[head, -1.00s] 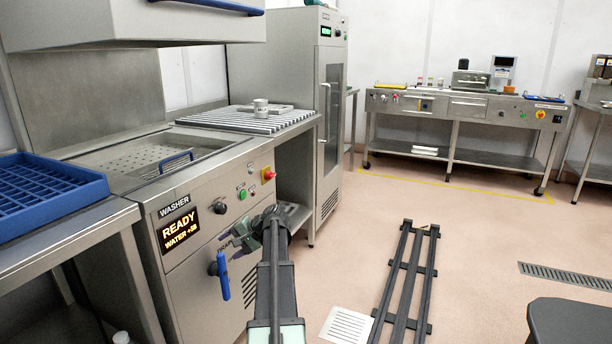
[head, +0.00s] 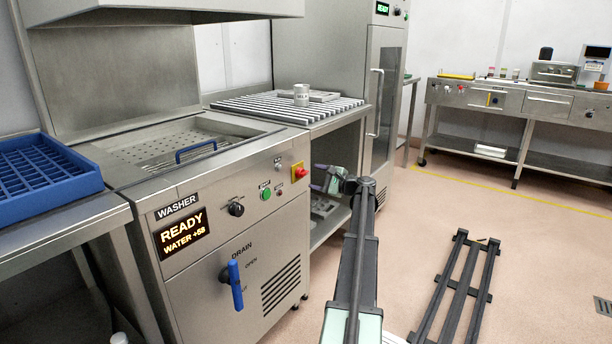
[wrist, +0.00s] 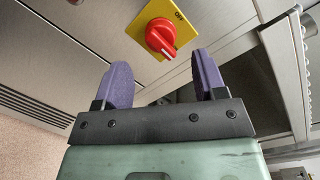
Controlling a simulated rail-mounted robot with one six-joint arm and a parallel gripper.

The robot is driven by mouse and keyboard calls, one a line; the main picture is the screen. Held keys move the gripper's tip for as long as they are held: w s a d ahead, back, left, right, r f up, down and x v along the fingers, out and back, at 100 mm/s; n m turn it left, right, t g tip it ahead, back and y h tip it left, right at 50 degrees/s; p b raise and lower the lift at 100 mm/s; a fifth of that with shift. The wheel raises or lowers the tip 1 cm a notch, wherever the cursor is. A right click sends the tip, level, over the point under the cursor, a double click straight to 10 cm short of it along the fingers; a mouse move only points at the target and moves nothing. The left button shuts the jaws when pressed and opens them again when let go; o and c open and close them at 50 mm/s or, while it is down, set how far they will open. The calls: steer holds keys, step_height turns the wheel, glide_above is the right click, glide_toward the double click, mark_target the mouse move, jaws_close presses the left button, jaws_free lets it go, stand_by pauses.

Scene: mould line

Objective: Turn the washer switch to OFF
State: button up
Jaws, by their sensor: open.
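The washer (head: 235,235) stands at the left in the head view, its display reading READY and WATER. Its red rotary switch on a yellow plate (head: 299,172) is at the right end of the front panel. In the wrist view the red knob (wrist: 161,37) shows large on the yellow plate, with OFF printed at one corner. The knob's white mark points down in the picture, away from OFF. My gripper (head: 322,178) is open and empty, just right of the switch in the head view. In the wrist view its purple fingers (wrist: 160,65) point toward the knob, apart from it.
A blue drain handle (head: 235,284), a black knob (head: 236,210) and a green button (head: 265,194) are on the washer front. A slatted table (head: 285,110) with a cup adjoins at right. A tall cabinet (head: 385,110) stands behind.

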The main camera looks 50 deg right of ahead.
mark_target(305, 174)
steer(key=w, duration=0.5)
steer(key=shift+w+a, duration=0.1)
steer(key=shift+a, duration=0.15)
steer(key=c, duration=0.9)
steer(key=shift+n, duration=0.4)
steer(key=n+p, duration=0.1)
steer(key=n, duration=0.2)
steer(key=shift+r, duration=0.15)
steer(key=n, duration=0.4)
steer(key=shift+n+g+h+p, duration=0.3)
steer(key=shift+h, duration=0.1)
steer(key=n, duration=0.4)
steer(key=shift+a, duration=0.1)
steer(key=n+h, duration=0.1)
steer(key=n, duration=0.3)
steer(key=shift+p, duration=0.35)
steer(key=shift+n, duration=0.3)
